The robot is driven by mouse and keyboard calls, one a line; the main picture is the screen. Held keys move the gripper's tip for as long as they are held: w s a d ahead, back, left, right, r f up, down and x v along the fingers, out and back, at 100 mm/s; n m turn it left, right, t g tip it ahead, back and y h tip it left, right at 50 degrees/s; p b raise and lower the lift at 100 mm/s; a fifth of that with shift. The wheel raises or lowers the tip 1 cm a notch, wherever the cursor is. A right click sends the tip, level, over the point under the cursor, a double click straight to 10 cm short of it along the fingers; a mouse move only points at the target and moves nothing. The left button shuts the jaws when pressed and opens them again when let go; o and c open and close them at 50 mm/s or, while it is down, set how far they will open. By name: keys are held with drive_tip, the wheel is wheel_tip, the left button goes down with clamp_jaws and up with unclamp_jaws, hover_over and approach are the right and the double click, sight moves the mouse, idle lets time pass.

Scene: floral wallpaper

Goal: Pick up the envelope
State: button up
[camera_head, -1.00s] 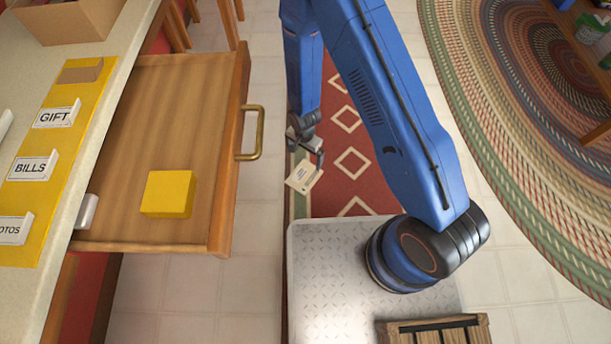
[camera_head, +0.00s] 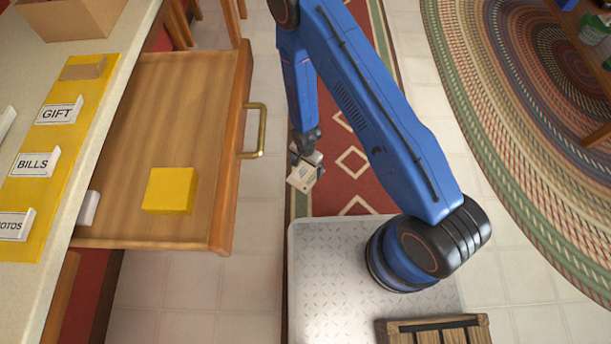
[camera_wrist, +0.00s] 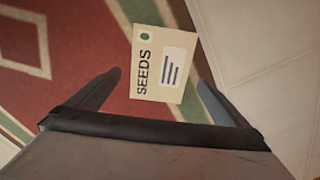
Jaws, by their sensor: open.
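The envelope (camera_head: 302,177) is a small cream packet marked "SEEDS" with a green dot. In the head view it lies low, by the left edge of the red patterned runner. In the wrist view the envelope (camera_wrist: 162,64) is just past the fingertips, roughly centred between them. My gripper (camera_head: 308,158) is at the far end of the blue arm, right above the envelope. In the wrist view my gripper (camera_wrist: 160,82) is open, with dark fingers spread left and right. I cannot tell whether a finger touches the envelope.
An open wooden drawer (camera_head: 165,100) with a yellow block (camera_head: 170,191) juts out to the left. Its brass handle (camera_head: 252,131) faces the arm. The counter (camera_head: 75,85) holds a yellow strip with labels and a cardboard box (camera_head: 72,20). A braided rug (camera_head: 470,120) lies right.

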sight(305, 175)
drive_tip(key=shift+a+f, duration=0.1)
drive_tip(key=shift+f, duration=2.5)
drive_tip(key=c, duration=0.9)
